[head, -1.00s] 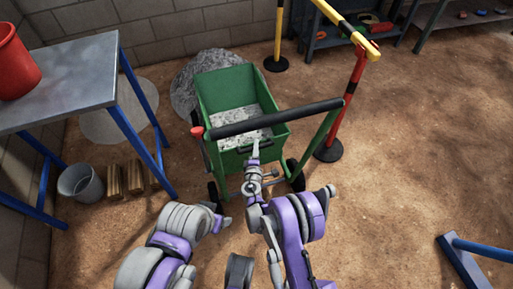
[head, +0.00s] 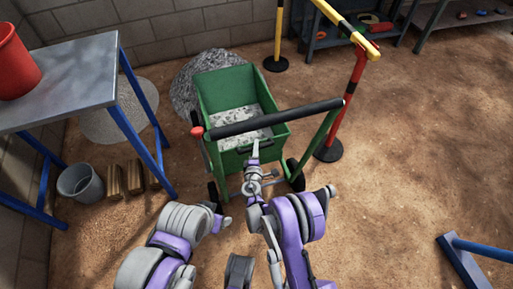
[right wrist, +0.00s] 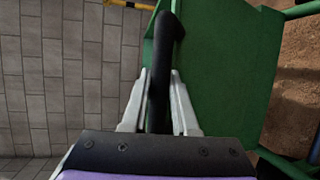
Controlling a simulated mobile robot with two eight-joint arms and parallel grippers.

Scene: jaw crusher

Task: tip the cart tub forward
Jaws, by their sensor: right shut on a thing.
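The green cart tub (head: 222,88) stands upright in the middle of the head view with grey rubble (head: 237,117) in it. A thick black push bar (head: 290,115) crosses above the tub's near end. My right gripper (head: 255,150) is at the tub's near wall, below the bar. In the right wrist view, the fingers of my right gripper (right wrist: 158,102) are shut on a black handle (right wrist: 166,40) beside the green tub wall (right wrist: 225,75). My left arm is at the lower left of the head view; its fingers do not show.
A blue-legged table (head: 75,85) with a red bucket (head: 14,62) stands at left. A grey bucket (head: 80,184) is below it. A grey gravel pile (head: 186,82) lies behind the tub. A red-and-black barrier post (head: 345,100) stands close on the right. Open ground lies further right.

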